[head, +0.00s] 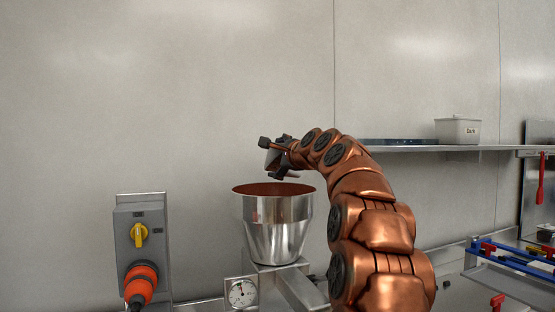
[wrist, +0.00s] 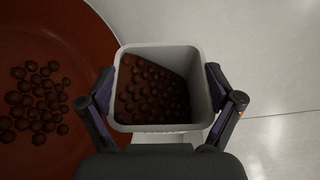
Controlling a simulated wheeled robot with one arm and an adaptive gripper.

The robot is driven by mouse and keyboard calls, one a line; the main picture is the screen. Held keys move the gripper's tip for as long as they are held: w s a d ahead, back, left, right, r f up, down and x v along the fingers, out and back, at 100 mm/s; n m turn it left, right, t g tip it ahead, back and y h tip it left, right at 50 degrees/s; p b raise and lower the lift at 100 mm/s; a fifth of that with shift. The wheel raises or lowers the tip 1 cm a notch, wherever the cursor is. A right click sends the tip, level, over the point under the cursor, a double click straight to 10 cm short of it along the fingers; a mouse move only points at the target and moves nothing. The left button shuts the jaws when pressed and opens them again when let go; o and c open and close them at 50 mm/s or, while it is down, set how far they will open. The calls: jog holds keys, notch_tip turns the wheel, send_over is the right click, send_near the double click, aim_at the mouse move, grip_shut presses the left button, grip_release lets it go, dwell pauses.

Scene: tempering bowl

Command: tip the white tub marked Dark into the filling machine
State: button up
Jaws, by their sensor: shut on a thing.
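My gripper (wrist: 160,92) is shut on a white tub (wrist: 194,62), with one finger on each side. The tub holds many dark round drops (wrist: 150,95). No marking shows on its visible side. In the head view my gripper (head: 277,160) holds it tilted just above the steel bowl (head: 278,230) of the filling machine (head: 295,287). The bowl (wrist: 75,35) is brown inside, and loose dark drops (wrist: 38,102) lie in it at the left of the wrist view. Another white tub (head: 457,133), whose label seems to read Dark, stands on the wall shelf.
A control box (head: 141,245) with a yellow switch and orange plug stands left of the machine. The wall shelf (head: 410,148) runs behind my arm, with a dark flat tray (head: 398,142) on it. A blue and red rack (head: 512,262) is at the right.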

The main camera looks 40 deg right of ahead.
jog(key=shift+a+f+n+t+b, duration=0.3)
jog(key=shift+f+n+b, duration=0.35)
jog(key=shift+b, duration=1.4)
jog(key=shift+s+a+f+n+t+h+b, duration=0.2)
jog(key=shift+n+b, duration=0.4)
jog(key=shift+b, duration=0.65)
jog(key=shift+w+a+f+n+t+h+b, duration=0.1)
jog(key=shift+a+f+n+t+b, duration=0.3)
jog(key=shift+b, duration=0.85)
jog(key=shift+r+n+t+b, duration=0.1)
jog(key=shift+n+t+b, duration=0.2)
jog(key=shift+n+b, duration=1.1)
dwell(1.2)
jog(key=shift+s+a+r+b, duration=0.15)
jog(key=shift+b, duration=0.6)
